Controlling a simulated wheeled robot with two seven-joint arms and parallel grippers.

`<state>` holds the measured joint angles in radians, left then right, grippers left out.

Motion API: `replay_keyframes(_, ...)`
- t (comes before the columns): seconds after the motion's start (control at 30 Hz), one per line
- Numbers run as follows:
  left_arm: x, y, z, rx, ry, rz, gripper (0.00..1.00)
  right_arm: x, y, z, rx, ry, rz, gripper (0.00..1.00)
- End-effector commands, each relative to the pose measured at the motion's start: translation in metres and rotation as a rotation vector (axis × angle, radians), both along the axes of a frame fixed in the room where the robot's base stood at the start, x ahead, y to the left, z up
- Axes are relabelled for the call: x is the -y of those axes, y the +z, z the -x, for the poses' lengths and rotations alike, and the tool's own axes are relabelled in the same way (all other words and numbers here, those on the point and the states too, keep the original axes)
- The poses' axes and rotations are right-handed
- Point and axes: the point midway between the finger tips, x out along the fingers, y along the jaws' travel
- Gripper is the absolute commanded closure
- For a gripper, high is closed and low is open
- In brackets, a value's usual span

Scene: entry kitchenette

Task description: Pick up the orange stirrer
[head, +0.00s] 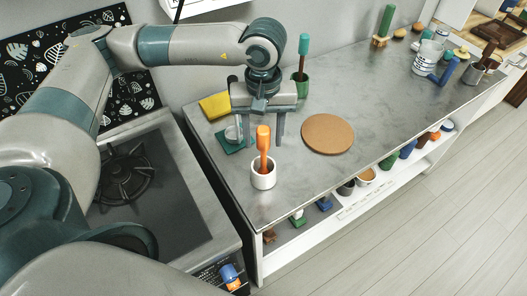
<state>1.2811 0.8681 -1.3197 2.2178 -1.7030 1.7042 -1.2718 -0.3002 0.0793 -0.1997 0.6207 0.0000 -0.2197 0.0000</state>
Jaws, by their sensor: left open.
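The orange stirrer (263,142) stands upright in a small white cup (263,179) near the left front part of the grey counter. Its orange top sticks up out of the cup, and its lower end is hidden inside. My left gripper (258,143) reaches in from the left and points down, fingers apart, just behind the stirrer in this view. The stirrer's top overlaps the gap between the fingers. I cannot tell from this view whether the fingers are around it. Nothing is visibly held. My right gripper is not in view.
A round cork mat (328,134) lies right of the cup. A green cup with a teal-topped tool (301,84), a yellow sponge (215,105) and a green coaster (232,143) with a glass are close to the gripper. A stove (150,200) is at left. The counter's middle is clear.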

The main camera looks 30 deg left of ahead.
Motion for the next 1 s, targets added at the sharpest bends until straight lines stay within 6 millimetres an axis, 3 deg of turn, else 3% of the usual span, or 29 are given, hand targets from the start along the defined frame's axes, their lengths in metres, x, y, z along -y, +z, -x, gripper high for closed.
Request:
replay_keyframes(0.2, 0.000, 0.000, 0.000, 0.000, 0.000, 0.000, 0.54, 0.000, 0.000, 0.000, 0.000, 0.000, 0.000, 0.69)
replay_keyframes(0.4, 0.000, 0.000, 0.000, 0.000, 0.000, 0.000, 1.00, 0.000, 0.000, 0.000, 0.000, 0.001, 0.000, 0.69)
replay_keyframes(0.77, 0.000, 0.002, 0.000, 0.001, 0.000, 0.000, 1.00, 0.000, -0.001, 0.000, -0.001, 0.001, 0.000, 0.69)
replay_keyframes(1.0, 0.000, 0.021, -0.001, 0.004, -0.001, 0.001, 1.00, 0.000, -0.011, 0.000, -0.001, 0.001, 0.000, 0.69)
